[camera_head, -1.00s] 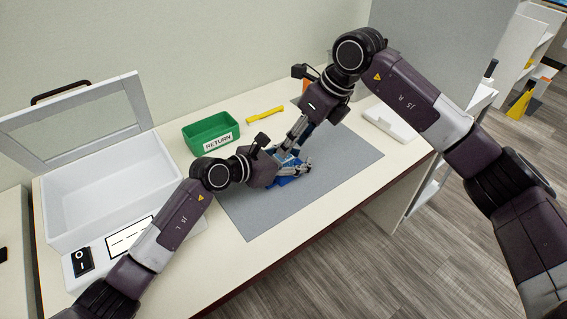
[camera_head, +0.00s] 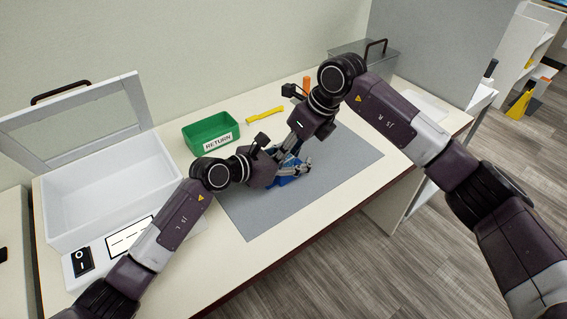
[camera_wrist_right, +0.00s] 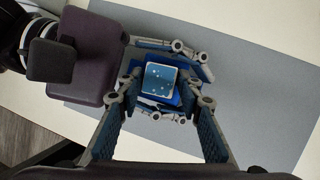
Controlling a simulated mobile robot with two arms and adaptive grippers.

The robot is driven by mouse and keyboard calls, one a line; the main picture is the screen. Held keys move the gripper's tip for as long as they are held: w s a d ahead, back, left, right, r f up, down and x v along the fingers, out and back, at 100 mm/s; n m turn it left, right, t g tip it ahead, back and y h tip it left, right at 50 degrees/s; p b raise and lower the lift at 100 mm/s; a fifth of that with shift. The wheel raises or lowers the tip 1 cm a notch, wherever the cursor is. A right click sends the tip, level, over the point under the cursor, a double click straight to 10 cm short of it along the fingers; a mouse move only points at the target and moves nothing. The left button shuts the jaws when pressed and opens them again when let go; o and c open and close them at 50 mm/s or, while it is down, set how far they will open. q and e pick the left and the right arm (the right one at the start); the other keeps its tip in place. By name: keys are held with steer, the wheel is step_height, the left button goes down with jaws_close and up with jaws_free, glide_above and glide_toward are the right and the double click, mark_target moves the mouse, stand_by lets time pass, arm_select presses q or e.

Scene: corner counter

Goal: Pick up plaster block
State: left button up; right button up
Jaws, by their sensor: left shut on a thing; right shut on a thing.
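A small pale-blue block with white specks (camera_wrist_right: 160,79), which looks like the plaster block, sits at or in a darker blue holder (camera_wrist_right: 165,100) in the right wrist view. My right gripper (camera_wrist_right: 163,88) has its fingers on either side of the block, shut on it. My left gripper (camera_head: 291,170) reaches in from the left, shut on the blue holder just above the grey mat. In the head view the holder's blue (camera_head: 287,181) shows below the fingers, and the block is mostly hidden by my grippers.
The grey mat (camera_head: 340,160) is clear to the right. A green RETURN bin (camera_head: 210,134) and a yellow tool (camera_head: 265,115) lie behind. A white open-lidded box (camera_head: 110,195) stands left. A grey box with a handle (camera_head: 350,52) and an orange item (camera_head: 306,84) are at the back.

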steer(key=shift+r, duration=0.1)
arm_select(q)
steer(key=shift+f, duration=0.15)
arm_select(e)
step_height(320, 180, up, 10)
steer(key=shift+f, duration=0.1)
jaws_close()
arm_select(q)
steer(key=o, duration=1.5)
